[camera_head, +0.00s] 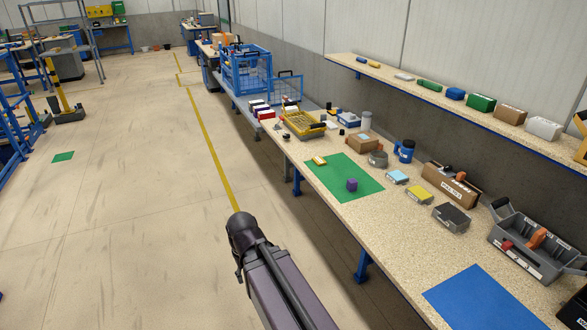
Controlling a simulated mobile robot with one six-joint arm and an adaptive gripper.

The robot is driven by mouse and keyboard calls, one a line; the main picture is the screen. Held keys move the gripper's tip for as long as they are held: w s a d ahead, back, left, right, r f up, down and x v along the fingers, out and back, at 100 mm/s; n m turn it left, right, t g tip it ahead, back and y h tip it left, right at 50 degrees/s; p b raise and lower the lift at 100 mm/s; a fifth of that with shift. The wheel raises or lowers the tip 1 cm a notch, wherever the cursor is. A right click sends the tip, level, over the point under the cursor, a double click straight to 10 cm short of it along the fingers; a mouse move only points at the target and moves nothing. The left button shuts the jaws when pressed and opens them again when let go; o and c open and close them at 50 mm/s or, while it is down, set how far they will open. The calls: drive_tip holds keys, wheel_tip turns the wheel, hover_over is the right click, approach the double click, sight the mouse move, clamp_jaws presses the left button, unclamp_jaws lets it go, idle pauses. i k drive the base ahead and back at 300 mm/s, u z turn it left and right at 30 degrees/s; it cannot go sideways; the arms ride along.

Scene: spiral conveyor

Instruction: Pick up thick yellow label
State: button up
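A small yellow-orange piece (319,160) lies on the far left part of the green mat (350,188). I cannot tell for sure which of these is the thick yellow label. My dark arm reaches up from the bottom of the picture, over the floor left of the bench. No gripper fingers show, and nothing touches either yellow thing.
A purple block (352,185) sits on the green mat. A cardboard box (450,184), a grey toolbox (538,246) and a blue mat (484,300) are along the bench. A shelf (450,100) with small boxes runs above its back. Open floor lies to the left.

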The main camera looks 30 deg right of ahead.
sight(318, 160)
drive_tip(key=u, duration=0.2)
drive_tip(key=k, duration=0.5)
drive_tip(key=u, duration=0.5)
drive_tip(key=i, duration=1.4)
drive_tip(key=z, duration=0.35)
drive_tip(key=i, duration=0.75)
drive_tip(key=z, duration=0.85)
drive_tip(key=i, duration=0.45)
drive_tip(key=z, duration=0.65)
drive_tip(key=i, duration=0.5)
drive_tip(key=z, duration=0.25)
